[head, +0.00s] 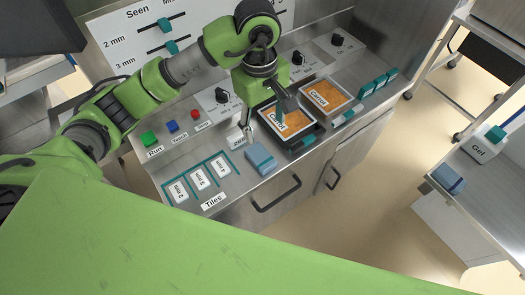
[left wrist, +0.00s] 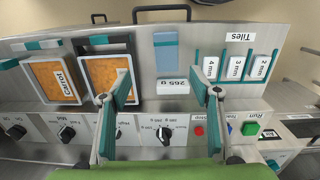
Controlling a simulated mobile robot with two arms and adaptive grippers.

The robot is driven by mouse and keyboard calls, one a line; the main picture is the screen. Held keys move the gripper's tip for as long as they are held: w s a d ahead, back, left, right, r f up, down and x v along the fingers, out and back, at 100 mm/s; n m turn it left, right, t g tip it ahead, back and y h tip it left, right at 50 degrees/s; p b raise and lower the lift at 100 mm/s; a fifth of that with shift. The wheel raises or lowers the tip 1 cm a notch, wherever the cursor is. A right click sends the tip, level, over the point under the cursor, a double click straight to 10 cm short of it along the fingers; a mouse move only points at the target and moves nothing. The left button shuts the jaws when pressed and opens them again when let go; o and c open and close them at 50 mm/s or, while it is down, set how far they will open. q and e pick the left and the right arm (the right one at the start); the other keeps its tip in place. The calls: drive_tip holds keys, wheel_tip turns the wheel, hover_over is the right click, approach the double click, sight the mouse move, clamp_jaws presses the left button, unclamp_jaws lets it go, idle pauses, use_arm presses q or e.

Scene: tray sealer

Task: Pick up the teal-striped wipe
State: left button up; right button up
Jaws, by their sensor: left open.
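A folded light-blue wipe (head: 261,158) lies flat on the steel bench, near its front edge. In the left wrist view the wipe (left wrist: 166,55) shows a darker teal band along one end. My left gripper (head: 264,122) is above the bench, behind the wipe and apart from it. Its two fingers (left wrist: 158,96) are spread with nothing between them. The wipe shows beyond the fingertips in the left wrist view. My right gripper is in neither view.
Two trays of orange carrot (head: 277,122) (head: 325,98) stand right of the wipe. Numbered tiles (head: 199,178) in teal dividers lie left. Knobs and coloured buttons (head: 171,127) line the back panel. Another, darker blue folded cloth (head: 448,178) lies on the right-hand shelf.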

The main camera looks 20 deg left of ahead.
use_arm(q)
drive_tip(key=a+f, duration=0.1)
drive_tip(key=a, duration=0.1)
hover_over(257, 152)
drive_tip(key=shift+y, duration=0.3)
drive_tip(key=f, duration=0.7)
drive_tip(key=shift+d+p, duration=0.3)
drive_tip(key=shift+p, duration=0.1)
drive_tip(key=f, duration=0.1)
drive_tip(key=f+p, duration=0.1)
drive_tip(key=f, duration=0.2)
drive_tip(key=shift+s+a+f, duration=0.1)
drive_tip(key=shift+a+f, duration=0.2)
drive_tip(key=shift+f, duration=0.45)
drive_tip(key=c, duration=1.1)
